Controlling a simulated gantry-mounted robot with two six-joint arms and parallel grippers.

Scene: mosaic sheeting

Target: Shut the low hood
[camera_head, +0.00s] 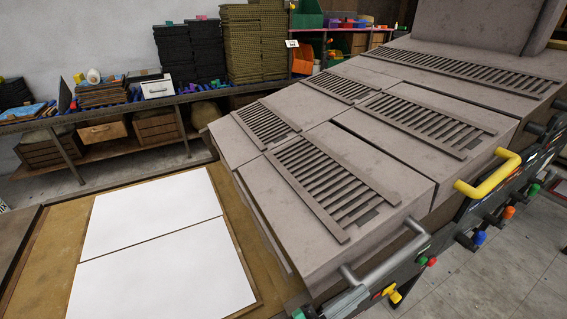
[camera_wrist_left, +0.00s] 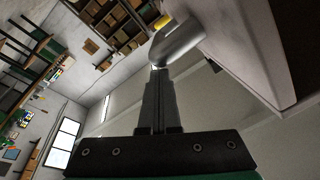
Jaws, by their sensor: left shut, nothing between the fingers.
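The low hood (camera_head: 400,195) is a grey slatted cover at the front of the machine, with a silver bar handle (camera_head: 392,258) on its front edge. I cannot tell whether it is fully down. In the left wrist view the handle's rounded end (camera_wrist_left: 180,42) and the hood's pale front face (camera_wrist_left: 245,45) show close up. My left gripper (camera_head: 360,288) is at the bottom of the head view, by the lower end of the handle. Its fingers (camera_wrist_left: 158,72) are shut and empty, with their tips at or just short of the handle; contact is unclear. My right gripper is not in view.
A second slatted hood with a yellow handle (camera_head: 488,177) is beside it to the right. White sheets (camera_head: 160,265) lie on a board at the left. A loaded shelf stands behind.

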